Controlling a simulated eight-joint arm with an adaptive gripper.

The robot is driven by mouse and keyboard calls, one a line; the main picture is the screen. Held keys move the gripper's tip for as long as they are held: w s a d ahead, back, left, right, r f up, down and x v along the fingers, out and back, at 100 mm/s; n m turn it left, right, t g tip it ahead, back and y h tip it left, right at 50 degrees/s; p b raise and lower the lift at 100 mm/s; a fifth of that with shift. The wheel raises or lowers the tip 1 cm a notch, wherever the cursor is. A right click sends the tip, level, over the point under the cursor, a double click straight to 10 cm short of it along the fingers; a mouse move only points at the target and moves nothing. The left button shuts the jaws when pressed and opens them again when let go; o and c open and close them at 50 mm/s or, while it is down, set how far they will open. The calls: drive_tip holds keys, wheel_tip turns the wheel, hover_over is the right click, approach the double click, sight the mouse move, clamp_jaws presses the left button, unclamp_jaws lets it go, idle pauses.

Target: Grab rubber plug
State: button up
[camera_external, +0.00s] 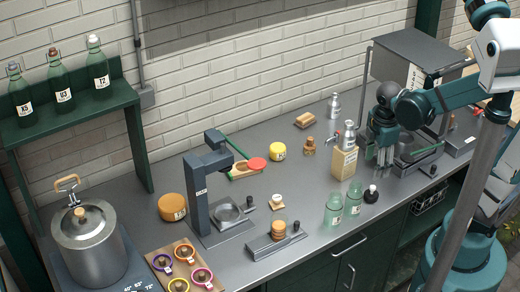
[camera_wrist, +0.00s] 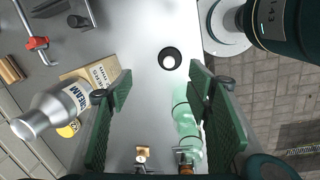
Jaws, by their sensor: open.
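I cannot tell for certain which thing is the rubber plug. A small round black item with a pale top (camera_external: 371,193) stands near the front edge of the counter; a black round item with a pale centre (camera_wrist: 170,58) in the wrist view looks like the same one. My gripper (camera_external: 384,158) hangs fingers down over the right part of the counter, above and behind that item. In the wrist view, its green pads (camera_wrist: 160,72) are wide apart, with nothing between them touching either pad. The black item shows beyond the fingertips.
Two green glass bottles (camera_external: 333,208) stand left of the black item. A wooden box (camera_external: 344,160) and silver cream bottle (camera_wrist: 60,105) stand close to the gripper. A metal-framed stand (camera_external: 366,75) is behind it. The counter's front edge is near.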

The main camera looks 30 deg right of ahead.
sight(372, 187)
drive_tip(key=shift+s+a+f+n+g+b, duration=0.15)
drive_tip(key=shift+f+n+b, duration=0.3)
drive_tip(key=shift+f, duration=0.45)
drive_tip(key=shift+s+a+f+n+g+b, duration=0.1)
drive_tip(key=shift+f+n+g+b, duration=0.15)
drive_tip(key=shift+f+n, duration=0.45)
drive_tip(key=shift+s+a+f+n+g+b, duration=0.1)
drive_tip(key=shift+f+n+g+b, duration=0.2)
drive_tip(key=shift+f, duration=0.75)
drive_tip(key=shift+d+f+b, duration=0.2)
drive_tip(key=shift+f+b, duration=0.1)
drive_tip(key=shift+f, duration=0.95)
drive_tip(key=shift+f, duration=0.1)
drive_tip(key=shift+d+f+b, duration=0.2)
drive_tip(key=shift+f+b, duration=0.2)
drive_tip(key=shift+f, duration=0.85)
drive_tip(key=shift+d+f+b, duration=0.15)
drive_tip(key=shift+f+b, duration=0.2)
drive_tip(key=shift+f, duration=0.9)
drive_tip(key=c, duration=1)
